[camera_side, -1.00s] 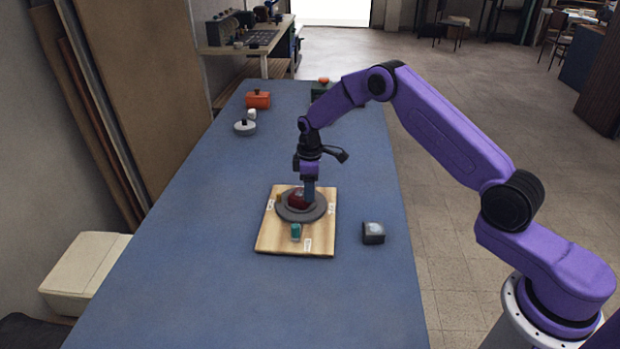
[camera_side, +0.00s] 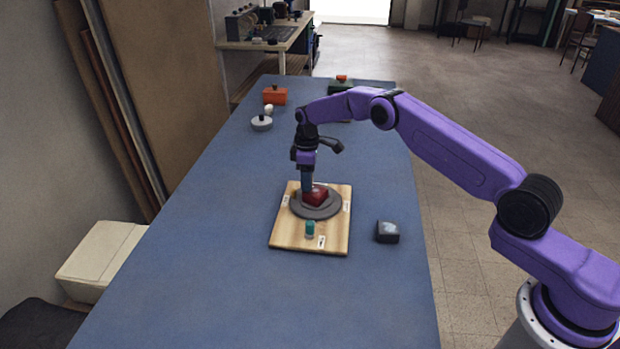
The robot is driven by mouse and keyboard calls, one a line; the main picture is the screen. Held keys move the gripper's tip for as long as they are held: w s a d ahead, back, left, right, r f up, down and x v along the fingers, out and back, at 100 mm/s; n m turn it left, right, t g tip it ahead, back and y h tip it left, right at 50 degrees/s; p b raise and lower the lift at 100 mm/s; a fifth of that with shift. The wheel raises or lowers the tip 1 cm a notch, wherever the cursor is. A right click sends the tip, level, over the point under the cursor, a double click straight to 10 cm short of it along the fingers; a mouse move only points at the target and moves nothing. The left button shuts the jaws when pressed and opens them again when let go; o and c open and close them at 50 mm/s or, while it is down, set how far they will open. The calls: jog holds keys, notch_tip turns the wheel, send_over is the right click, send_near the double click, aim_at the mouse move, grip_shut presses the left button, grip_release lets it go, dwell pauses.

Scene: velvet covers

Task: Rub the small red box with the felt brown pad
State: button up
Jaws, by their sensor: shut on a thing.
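The small red box (camera_side: 316,195) sits on a round grey disc (camera_side: 304,212), which rests on a light wooden board (camera_side: 290,238). My gripper (camera_side: 307,188) points straight down at the back left of the box, with its tip right at the box. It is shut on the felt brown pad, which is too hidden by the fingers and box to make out. I cannot tell whether the pad touches the box. A small teal piece (camera_side: 310,229) stands on the board in front of the disc. Small pale labels lie on the board.
At the far end are an orange box (camera_side: 275,95), a grey round lidded thing (camera_side: 262,123), a small white thing (camera_side: 269,109) and a dark green box (camera_side: 341,86). The blue tabletop (camera_side: 190,260) is clear at left and front.

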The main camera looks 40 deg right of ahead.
jog(key=shift+s+d, duration=0.35)
jog(key=shift+s, duration=0.65)
jog(key=shift+s+d, duration=0.35)
jog(key=shift+s, duration=0.65)
jog(key=shift+s+d, duration=0.35)
jog(key=shift+s, duration=0.65)
jog(key=shift+w+a, duration=0.4)
jog(key=shift+w, duration=0.6)
jog(key=shift+w+a, duration=0.4)
jog(key=shift+w, duration=0.6)
jog(key=shift+w+a, duration=0.4)
jog(key=shift+w, duration=0.6)
jog(key=shift+s+d, duration=0.35)
jog(key=shift+s, duration=0.6)
jog(key=shift+s+d, duration=0.35)
jog(key=shift+s, duration=0.65)
jog(key=shift+s+d, duration=0.35)
jog(key=shift+s, duration=0.6)
jog(key=shift+s+r, duration=0.1)
notch_tip(320, 180, up, 8)
